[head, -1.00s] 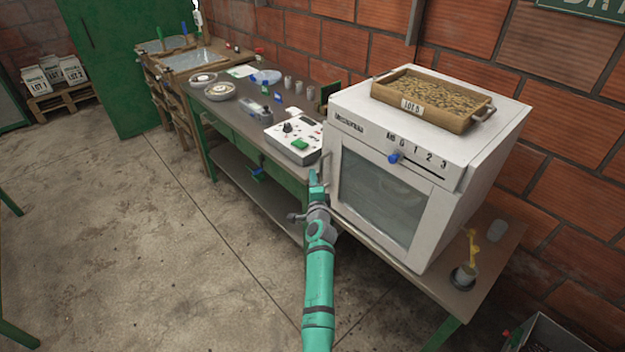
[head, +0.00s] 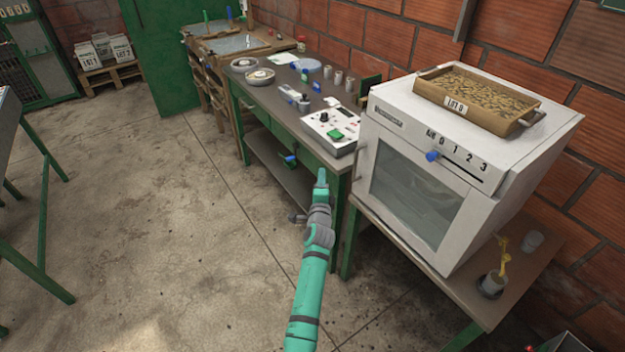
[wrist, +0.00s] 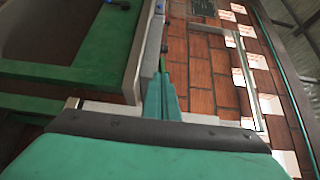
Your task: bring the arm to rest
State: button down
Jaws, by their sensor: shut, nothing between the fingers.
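My arm shows in the head view as a teal and grey chain reaching up from the bottom middle. My gripper (head: 321,177) is at its far end, in front of the green workbench and left of the white oven. Its fingers are together and hold nothing. In the wrist view my gripper (wrist: 162,78) also shows with its teal fingers side by side, and nothing between them. I cannot tell its exact distance from the bench edge.
The white oven (head: 411,196) stands close on the right, with a wooden tray of beans (head: 527,122) on top. The green bench (head: 262,116) carries a control box (head: 345,146) and dishes. A green table frame (head: 43,215) stands at left. Open concrete floor (head: 150,220) lies between.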

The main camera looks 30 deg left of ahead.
jog(key=s+a, duration=0.2)
jog(key=s, duration=0.1)
jog(key=shift+a, duration=0.4)
jog(key=shift+w+d, duration=0.1)
jog(key=s+d+f+n+h, duration=0.1)
jog(key=s+d+f, duration=0.2)
jog(key=d, duration=0.3)
jog(key=s+d+f+n+h, duration=0.1)
jog(key=s+d+f+n, duration=0.1)
jog(key=s+d+f, duration=0.3)
jog(key=s+d+f+n, duration=0.1)
jog(key=s+d+f, duration=0.1)
jog(key=d, duration=0.6)
jog(key=s+d+f+n+h, duration=0.2)
jog(key=s+d+f+n, duration=0.2)
jog(key=s+d, duration=0.85)
jog(key=s+d+r+n+h, duration=0.1)
jog(key=s+d+r+n, duration=0.15)
jog(key=s, duration=1.15)
jog(key=s+d+r+n+h, duration=0.1)
jog(key=s+d+r+n, duration=0.15)
jog(key=s, duration=1.15)
jog(key=s+a+r+g+h, duration=0.1)
jog(key=s+a+r, duration=0.1)
jog(key=s+r, duration=0.5)
